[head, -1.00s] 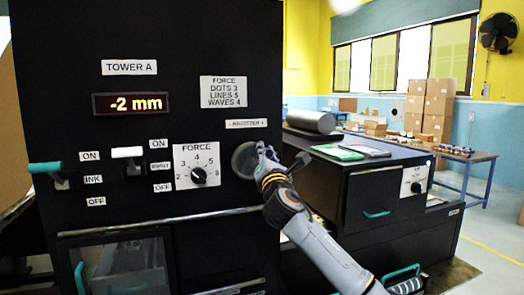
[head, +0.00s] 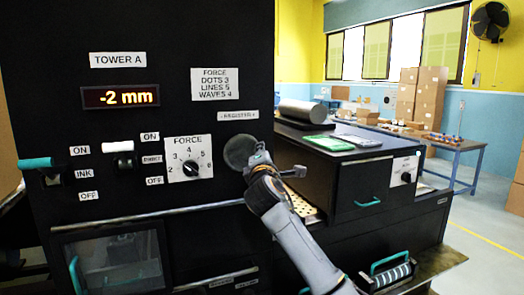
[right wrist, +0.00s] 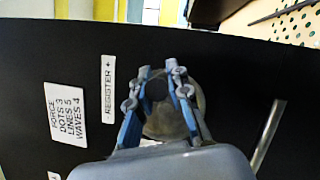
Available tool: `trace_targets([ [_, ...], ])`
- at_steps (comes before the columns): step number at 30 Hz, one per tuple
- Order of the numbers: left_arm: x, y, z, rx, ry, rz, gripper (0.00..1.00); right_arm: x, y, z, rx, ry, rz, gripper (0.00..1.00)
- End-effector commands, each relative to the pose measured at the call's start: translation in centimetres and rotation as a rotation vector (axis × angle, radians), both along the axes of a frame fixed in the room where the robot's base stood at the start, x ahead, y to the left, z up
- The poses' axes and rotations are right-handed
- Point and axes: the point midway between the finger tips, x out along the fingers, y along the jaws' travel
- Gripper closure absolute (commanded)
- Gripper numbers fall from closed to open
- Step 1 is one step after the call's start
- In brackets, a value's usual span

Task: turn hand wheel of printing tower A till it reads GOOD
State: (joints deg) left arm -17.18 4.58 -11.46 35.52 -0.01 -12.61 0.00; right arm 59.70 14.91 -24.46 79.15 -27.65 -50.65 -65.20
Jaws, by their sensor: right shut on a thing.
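The black panel of tower A (head: 60,120) fills the left of the head view. Its display (head: 121,97) reads -2 mm. The round grey hand wheel (head: 237,151) sits at the panel's right side under the REGISTER label (head: 238,114). My right gripper (head: 258,160) is at the wheel's right side and partly covers it. In the right wrist view my right gripper (right wrist: 158,85) has its two fingers on the hand wheel (right wrist: 190,118), shut on part of it; the exact contact is hard to see. My left gripper is not in view.
Left of the wheel are the FORCE knob (head: 191,169), a white-handled lever (head: 118,147) and a teal-handled lever (head: 37,163). A black cabinet (head: 370,190) with a metal cylinder (head: 303,113) on top stands at right. Open floor (head: 480,250) lies at far right.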

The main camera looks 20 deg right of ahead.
Motion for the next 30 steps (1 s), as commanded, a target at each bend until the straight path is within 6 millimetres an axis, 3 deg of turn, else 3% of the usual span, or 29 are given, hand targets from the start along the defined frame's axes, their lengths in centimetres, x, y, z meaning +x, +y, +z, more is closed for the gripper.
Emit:
trace_targets([
  [15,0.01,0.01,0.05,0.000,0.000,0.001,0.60,0.01,-0.08,-0.16,0.019,0.001,0.000,1.00],
  [16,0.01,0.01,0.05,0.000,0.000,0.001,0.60,0.01,-0.08,-0.16,0.018,0.002,0.000,0.76],
  [18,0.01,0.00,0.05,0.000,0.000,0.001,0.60,0.01,-0.07,-0.16,0.018,0.002,0.000,0.62],
  [30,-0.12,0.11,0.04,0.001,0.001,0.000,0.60,-0.34,0.11,-0.19,0.017,0.000,0.001,0.60],
])
